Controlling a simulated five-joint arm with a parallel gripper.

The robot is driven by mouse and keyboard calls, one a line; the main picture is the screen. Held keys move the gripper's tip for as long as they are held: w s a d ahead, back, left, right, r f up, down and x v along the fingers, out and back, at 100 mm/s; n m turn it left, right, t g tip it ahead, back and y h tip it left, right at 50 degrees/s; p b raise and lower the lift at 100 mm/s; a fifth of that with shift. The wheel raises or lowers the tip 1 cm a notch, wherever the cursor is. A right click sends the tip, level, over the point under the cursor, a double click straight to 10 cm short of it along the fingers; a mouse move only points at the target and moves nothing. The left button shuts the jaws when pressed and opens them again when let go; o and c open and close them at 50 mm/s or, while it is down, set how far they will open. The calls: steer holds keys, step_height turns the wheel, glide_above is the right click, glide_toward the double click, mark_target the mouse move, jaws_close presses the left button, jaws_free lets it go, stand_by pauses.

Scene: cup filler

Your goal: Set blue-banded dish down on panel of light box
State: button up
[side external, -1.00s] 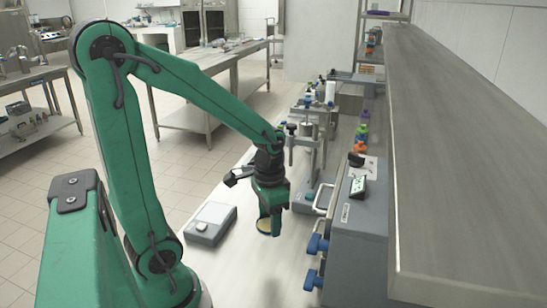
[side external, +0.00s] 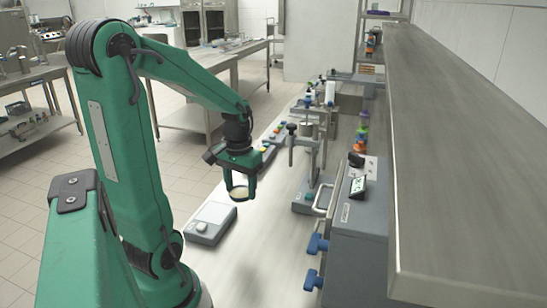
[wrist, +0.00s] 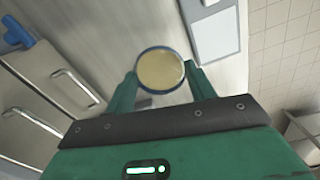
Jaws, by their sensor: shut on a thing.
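My gripper (side external: 240,187) is shut on the blue-banded dish (side external: 239,194), a shallow round dish with a tan inside. The dish is held above the bench, clear of it, and looks roughly level. In the wrist view the dish (wrist: 160,70) sits between both green fingers, with its blue rim showing. The light box (side external: 202,229) is a low grey box on the bench, below and a little left of the dish, with a pale panel (side external: 214,213) on top. In the wrist view the panel (wrist: 217,38) is to the right of the dish and bare.
A grey machine (side external: 345,245) with blue knobs and handles stands at the right of the bench, beneath a long shelf (side external: 460,180). A clamp stand (side external: 308,165) and small coloured items are farther back. The bench (side external: 265,245) between light box and machine is clear.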

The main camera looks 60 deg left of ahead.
glide_above(215, 212)
step_height(215, 212, down, 7)
steer(key=shift+f, duration=0.1)
stand_by(0.3)
steer(key=shift+f, duration=1.95)
steer(key=shift+f, duration=0.1)
steer(key=o, duration=1)
steer(key=shift+c, duration=0.2)
step_height(215, 212, up, 12)
